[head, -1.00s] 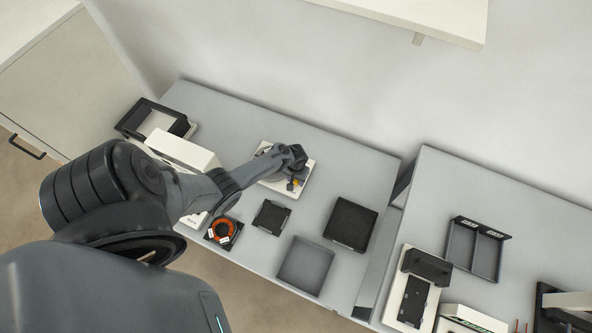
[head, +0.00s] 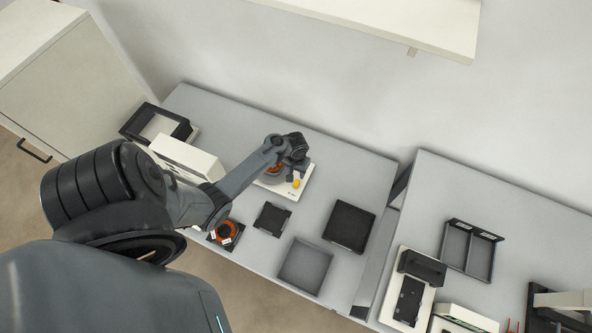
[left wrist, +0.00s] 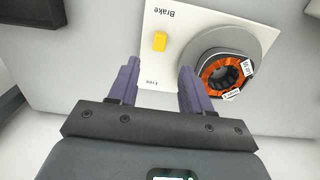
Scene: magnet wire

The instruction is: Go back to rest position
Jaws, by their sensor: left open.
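My left gripper (head: 294,174) is over the white brake plate (head: 304,187) on the left table. In the left wrist view its two purple fingers (left wrist: 157,85) are apart with nothing between them. The plate carries a yellow switch (left wrist: 160,41) between the printed words "Brake" and "Free". Beside the switch, an orange copper-wound ring (left wrist: 214,76) with white tags sits on a grey round holder (left wrist: 264,38). The fingers are near the plate's edge, and I cannot tell how high above it. My right gripper is not in view.
A second orange ring (head: 226,232) sits on a black base near the table's front. Dark trays (head: 349,226) and a grey tray (head: 305,266) lie to the right. The right table holds more fixtures.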

